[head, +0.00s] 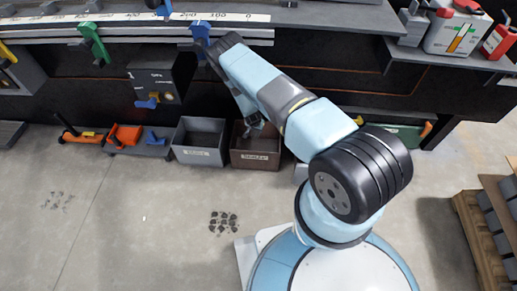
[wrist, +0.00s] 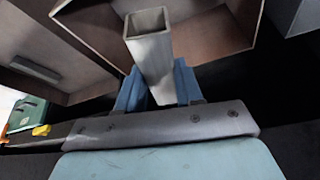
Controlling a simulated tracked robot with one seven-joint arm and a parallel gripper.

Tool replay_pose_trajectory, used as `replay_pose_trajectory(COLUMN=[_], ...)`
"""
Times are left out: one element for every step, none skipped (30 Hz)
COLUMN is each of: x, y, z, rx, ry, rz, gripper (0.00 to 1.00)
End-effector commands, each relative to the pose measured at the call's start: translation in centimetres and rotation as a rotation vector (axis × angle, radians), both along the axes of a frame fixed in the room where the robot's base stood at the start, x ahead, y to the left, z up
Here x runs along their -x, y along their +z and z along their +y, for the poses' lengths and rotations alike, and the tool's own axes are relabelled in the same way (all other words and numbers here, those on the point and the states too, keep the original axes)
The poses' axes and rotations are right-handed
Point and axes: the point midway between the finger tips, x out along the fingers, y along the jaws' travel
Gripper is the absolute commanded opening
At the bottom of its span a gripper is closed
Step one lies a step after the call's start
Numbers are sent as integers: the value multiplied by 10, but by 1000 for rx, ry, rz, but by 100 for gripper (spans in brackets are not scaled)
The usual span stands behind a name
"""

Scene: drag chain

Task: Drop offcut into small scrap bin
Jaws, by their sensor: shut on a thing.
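My gripper (wrist: 157,88) has blue fingers closed on the offcut (wrist: 150,52), a pale, square, hollow tube whose open end shows in the wrist view. In the head view my gripper (head: 254,124) hangs low at the rear edge of a brown open bin (head: 256,158) with a pale label. The brown bin (wrist: 210,33) shows behind the offcut in the wrist view, with the open end over its interior. The offcut is hard to make out in the head view. The label wording is too small to read surely.
A grey open bin (head: 199,140) stands just left of the brown one. Orange tools (head: 126,134) lie farther left. A dark bench (head: 300,22) overhangs behind. A green case (head: 405,134) sits to the right, and a pallet (head: 483,235) stands at far right. Front floor is clear.

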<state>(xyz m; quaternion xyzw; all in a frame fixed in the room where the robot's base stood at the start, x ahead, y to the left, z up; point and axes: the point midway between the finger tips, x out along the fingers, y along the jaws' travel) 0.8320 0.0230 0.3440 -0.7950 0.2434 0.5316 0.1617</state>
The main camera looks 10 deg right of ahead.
Motion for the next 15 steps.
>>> replay_pose_trajectory(x=[-13, -18, -24, -28, -30, -33, -35, -36, -38, -39, -39, -39, -39, -39, -38], y=[5, 8, 10, 12, 13, 14, 15, 15, 16, 15, 14, 12, 10, 8, 4], z=[-2, -4, -5, -5, -6, -8, -8, -9, -9, -9, -9, -9, -9, -9, -9], rx=[-1, -1, -2, -1, -1, -1, -1, -1, -1, -1, -1, -1, -1, -1, -1], ry=[4, 6, 9, 11, 12, 13, 13, 13, 15, 15, 16, 16, 16, 15, 16], rz=[-3, -2, -2, -2, -1, 0, 0, -1, -1, -1, -1, 0, 0, 1, 2], gripper=[0, 0, 0, 0, 0, 0, 0, 0, 0, 0, 0, 0, 0, 0, 0])
